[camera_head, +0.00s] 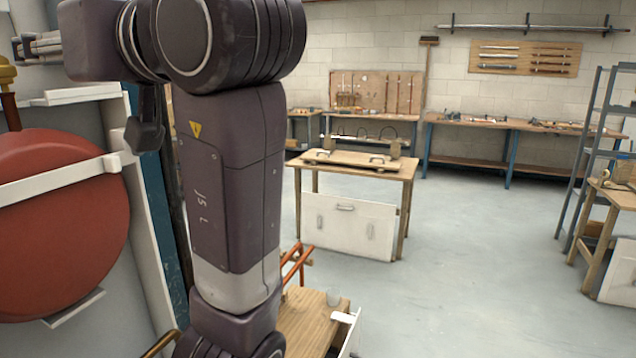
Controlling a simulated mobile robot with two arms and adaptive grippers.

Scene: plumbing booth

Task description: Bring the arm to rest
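A dark purple-grey arm link of mine (228,170), with a yellow warning mark, stands nearly upright in the left half of the view. A large joint (230,40) is at its top, and the arm runs out of the picture at the bottom. I cannot make out either gripper. The arm hides part of the wall and the floor behind it. My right arm does not show.
A red round tank (60,225) with a white strap is close at left. Below the arm is a wooden bench top (305,325) with orange pipes (298,262). A wooden table (365,165) stands mid-room, a blue-grey rack (590,150) at right. Floor between is clear.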

